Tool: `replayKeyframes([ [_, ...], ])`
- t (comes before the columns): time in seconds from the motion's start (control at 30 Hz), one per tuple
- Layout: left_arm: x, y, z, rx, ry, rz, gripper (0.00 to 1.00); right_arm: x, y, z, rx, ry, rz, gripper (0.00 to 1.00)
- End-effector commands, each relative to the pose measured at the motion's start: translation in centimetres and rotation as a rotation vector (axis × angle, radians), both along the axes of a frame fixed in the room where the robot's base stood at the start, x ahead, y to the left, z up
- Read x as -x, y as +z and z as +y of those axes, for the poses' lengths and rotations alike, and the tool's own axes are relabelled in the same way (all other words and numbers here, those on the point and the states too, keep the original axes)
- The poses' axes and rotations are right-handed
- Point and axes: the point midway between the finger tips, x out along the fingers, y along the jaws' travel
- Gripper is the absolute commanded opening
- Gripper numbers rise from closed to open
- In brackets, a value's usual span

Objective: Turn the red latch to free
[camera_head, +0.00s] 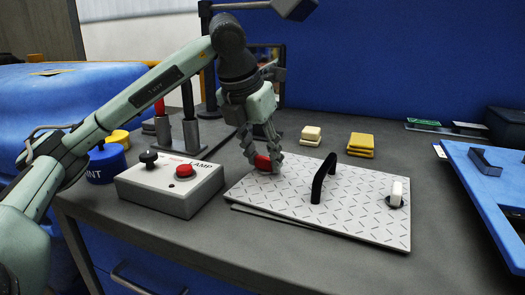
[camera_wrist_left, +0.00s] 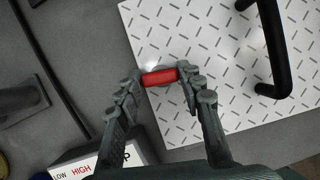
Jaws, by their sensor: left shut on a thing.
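The red latch (camera_head: 262,163) sits at the back left part of a white patterned plate (camera_head: 350,222). It also shows in the left wrist view as a short red bar (camera_wrist_left: 160,76), lying nearly level across the picture. My left gripper (camera_head: 265,160) reaches down over it, with its fingers shut on the latch's two ends. In the wrist view the left gripper (camera_wrist_left: 161,80) has one finger at each end of the bar. The latch's underside and mount are hidden. My right gripper is not in view.
A grey box (camera_head: 170,190) with black and red knobs stands left of the plate. Yellow blocks (camera_head: 361,144) lie behind. A blue tray (camera_head: 487,187) is at right.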

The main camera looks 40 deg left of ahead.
Motion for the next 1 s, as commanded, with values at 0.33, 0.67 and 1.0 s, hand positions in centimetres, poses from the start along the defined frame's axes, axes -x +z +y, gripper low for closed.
replayKeyframes([
  [0.33,0.0,0.0,-0.1,0.0,0.116,0.001,0.09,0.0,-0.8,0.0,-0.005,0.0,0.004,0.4],
  [0.67,0.0,0.0,-0.1,0.001,0.132,0.001,0.09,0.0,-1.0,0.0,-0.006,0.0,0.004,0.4],
  [1.0,0.0,0.0,0.0,0.0,0.131,0.001,0.58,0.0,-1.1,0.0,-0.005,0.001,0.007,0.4],
])
